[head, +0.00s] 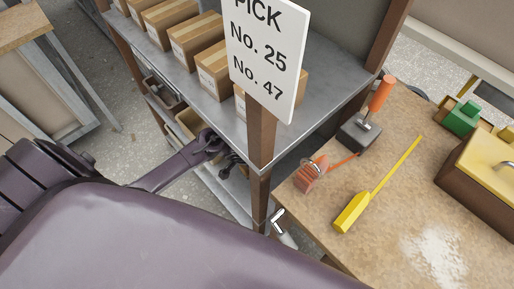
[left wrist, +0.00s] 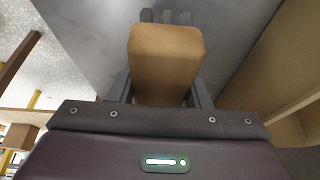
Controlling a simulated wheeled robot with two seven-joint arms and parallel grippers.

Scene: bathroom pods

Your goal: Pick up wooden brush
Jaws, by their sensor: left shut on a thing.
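The left wrist view shows a tan wooden block with rounded edges (left wrist: 167,55) between the two dark fingers of my left gripper (left wrist: 160,92). It looks like the wooden brush, seen from one end; I cannot make out bristles. My left gripper is shut on it. In the head view, my left gripper (head: 230,164) reaches in below the grey top of the shelf unit, beside its front wooden post. The held piece cannot be made out there. My right gripper is not in view.
Several cardboard boxes (head: 196,42) stand on the grey shelf top (head: 215,104). A sign (head: 264,52) is fixed to the front post (head: 261,150). At right, a worktop (head: 400,215) holds a yellow tool (head: 352,212), an orange-handled tool (head: 381,94) and a green item (head: 462,117).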

